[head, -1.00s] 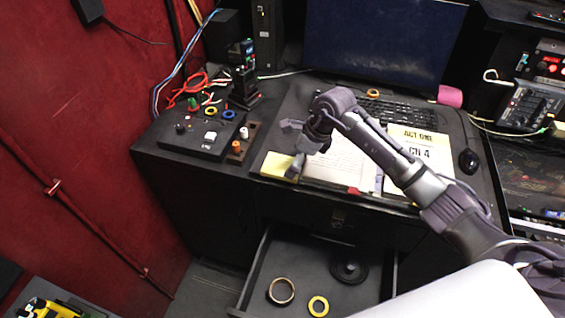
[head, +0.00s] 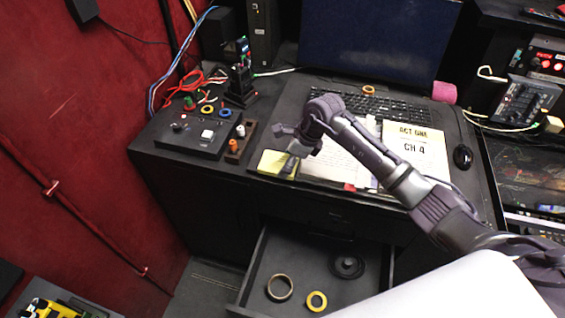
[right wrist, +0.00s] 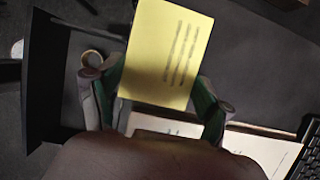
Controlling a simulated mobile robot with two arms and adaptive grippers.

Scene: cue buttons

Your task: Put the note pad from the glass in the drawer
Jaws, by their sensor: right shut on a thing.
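The yellow note pad (head: 278,163) is at the front left of the desk's dark glass (head: 287,110). My right gripper (head: 292,140) is shut on it. In the right wrist view the pad (right wrist: 168,52), with lines of print, stands out between the two fingers of the right gripper (right wrist: 160,95). The head view does not clearly show how far the pad is above the glass. The drawer (head: 312,262) is pulled open below the desk front. My left gripper is not in view.
The drawer holds a tan tape roll (head: 280,287), a yellow ring (head: 316,301) and a black disc (head: 346,266), with bare floor between. A control box (head: 200,135) stands left of the pad. Printed papers (head: 415,148) and a keyboard (head: 375,106) lie to the right.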

